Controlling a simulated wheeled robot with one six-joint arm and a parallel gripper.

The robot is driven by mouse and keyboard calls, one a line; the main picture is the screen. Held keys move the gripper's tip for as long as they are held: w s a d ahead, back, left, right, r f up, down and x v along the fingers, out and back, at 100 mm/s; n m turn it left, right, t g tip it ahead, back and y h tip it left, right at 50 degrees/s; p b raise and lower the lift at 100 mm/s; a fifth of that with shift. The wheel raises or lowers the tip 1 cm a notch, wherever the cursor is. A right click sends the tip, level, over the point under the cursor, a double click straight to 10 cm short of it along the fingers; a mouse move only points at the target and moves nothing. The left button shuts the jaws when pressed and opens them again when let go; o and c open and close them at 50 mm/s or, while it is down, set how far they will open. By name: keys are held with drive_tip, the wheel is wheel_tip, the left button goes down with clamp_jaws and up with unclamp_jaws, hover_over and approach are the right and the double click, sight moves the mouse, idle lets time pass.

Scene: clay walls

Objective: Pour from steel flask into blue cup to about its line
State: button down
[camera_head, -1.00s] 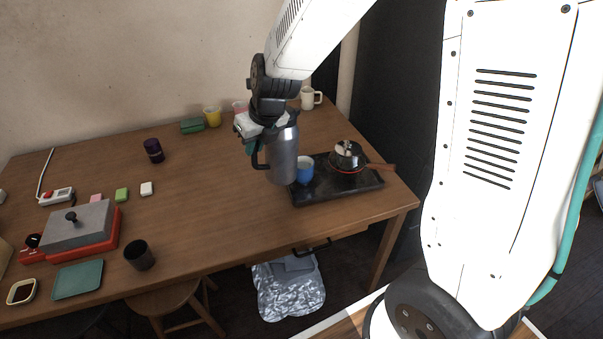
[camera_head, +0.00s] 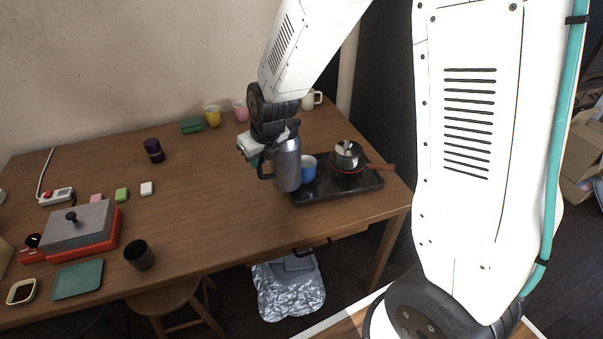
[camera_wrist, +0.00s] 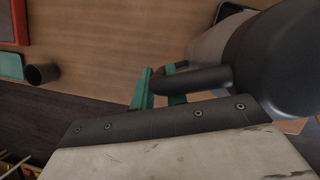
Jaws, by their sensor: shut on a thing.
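The steel flask (camera_head: 288,166), grey with a dark handle and top, looks about upright near the left end of the black hot plate. I cannot tell whether its base touches anything. My gripper (camera_head: 259,162) is at its left; in the wrist view its green fingers (camera_wrist: 160,88) are closed around the dark handle (camera_wrist: 198,80), beside the flask's dark, shaded body (camera_wrist: 280,62). The blue cup (camera_head: 309,169) stands upright on the hot plate just right of the flask, which partly hides it. Its line and inside cannot be made out.
The black hot plate (camera_head: 338,190) also bears a steel pot (camera_head: 347,157) with a wooden handle, right of the cup. Yellow (camera_head: 212,116), pink (camera_head: 240,111) and white (camera_head: 311,99) cups stand behind. A dark cup (camera_head: 139,255) is front left; the middle table is clear.

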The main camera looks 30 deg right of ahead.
drive_tip(key=shift+r, duration=3.35)
